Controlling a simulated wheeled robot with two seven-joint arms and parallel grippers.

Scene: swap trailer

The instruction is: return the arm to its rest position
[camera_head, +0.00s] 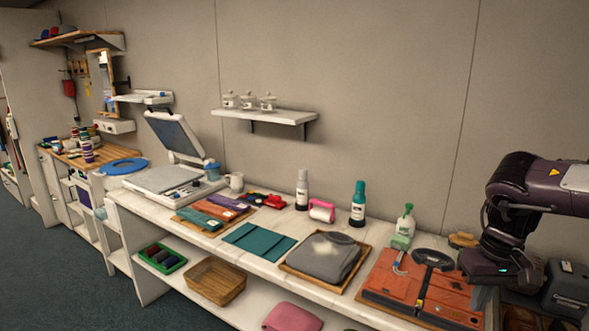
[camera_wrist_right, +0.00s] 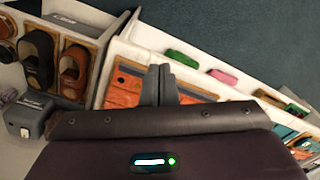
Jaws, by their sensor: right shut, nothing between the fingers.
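My right gripper (camera_wrist_right: 159,85) is shut and empty in the right wrist view, its two dark fingers together over the edge of the counter. In the head view my right arm comes in from the right, and the gripper end (camera_head: 488,278) is above the right part of the white counter (camera_head: 262,245), beside an orange folded item (camera_head: 447,300). The fingertips are hard to make out there. The orange item also shows partly behind the fingers in the right wrist view (camera_wrist_right: 122,88). My left gripper is not in view.
A dark grey box (camera_head: 566,288) stands right of my right gripper. A wall shelf (camera_head: 290,117) holds jars. Dark floor (camera_head: 75,268) is open in front.

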